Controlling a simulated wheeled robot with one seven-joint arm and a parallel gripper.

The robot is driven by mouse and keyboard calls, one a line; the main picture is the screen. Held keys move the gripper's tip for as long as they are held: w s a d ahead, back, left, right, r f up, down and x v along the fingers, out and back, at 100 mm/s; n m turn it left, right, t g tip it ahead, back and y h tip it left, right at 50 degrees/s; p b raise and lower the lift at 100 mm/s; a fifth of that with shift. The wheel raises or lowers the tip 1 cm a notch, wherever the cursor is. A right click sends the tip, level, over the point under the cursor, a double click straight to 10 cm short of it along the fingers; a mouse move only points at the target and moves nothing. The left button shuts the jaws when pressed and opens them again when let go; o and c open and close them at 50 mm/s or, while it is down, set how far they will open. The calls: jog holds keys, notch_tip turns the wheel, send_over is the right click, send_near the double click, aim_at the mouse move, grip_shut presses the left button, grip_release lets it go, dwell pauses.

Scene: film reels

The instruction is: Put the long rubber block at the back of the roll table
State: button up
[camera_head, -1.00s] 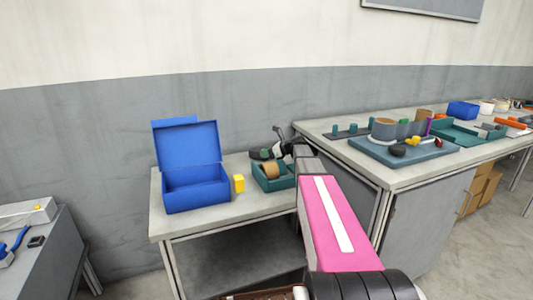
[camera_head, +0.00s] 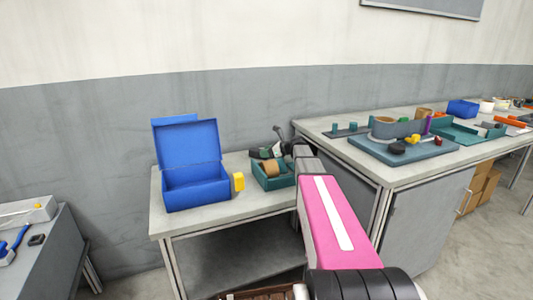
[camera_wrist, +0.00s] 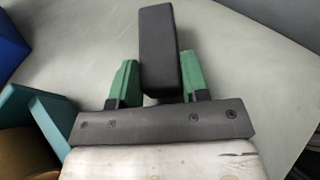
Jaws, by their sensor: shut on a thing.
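In the wrist view a long dark grey block (camera_wrist: 158,28) stands out between the two green fingertips of my gripper (camera_wrist: 157,62). My gripper is shut on it near its lower end. Beneath it is the pale grey top of the low table (camera_wrist: 235,75). In the head view my gripper (camera_head: 268,152) is small and dark over the right back part of the low table (camera_head: 205,222), behind a teal tray (camera_head: 272,182) with a brown roll (camera_head: 271,168). My arm hides part of that side. I cannot tell whether the block touches the table.
The wall is close behind. A taller table (camera_head: 330,125) with a blue-grey board (camera_head: 400,155) and several parts adjoins on the right. Bare tabletop lies around the block.

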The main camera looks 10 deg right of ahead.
jog(key=shift+s+f, duration=0.15)
jog(key=shift+f, duration=0.65)
jog(key=o, duration=1.1)
jog(key=shift+a, duration=0.1)
jog(key=shift+s, duration=0.1)
jog(key=v, duration=1)
jog(key=shift+d+r, duration=0.25)
jog(key=shift+r, duration=0.2)
jog(key=shift+d+r, duration=0.25)
jog(key=shift+r, duration=0.1)
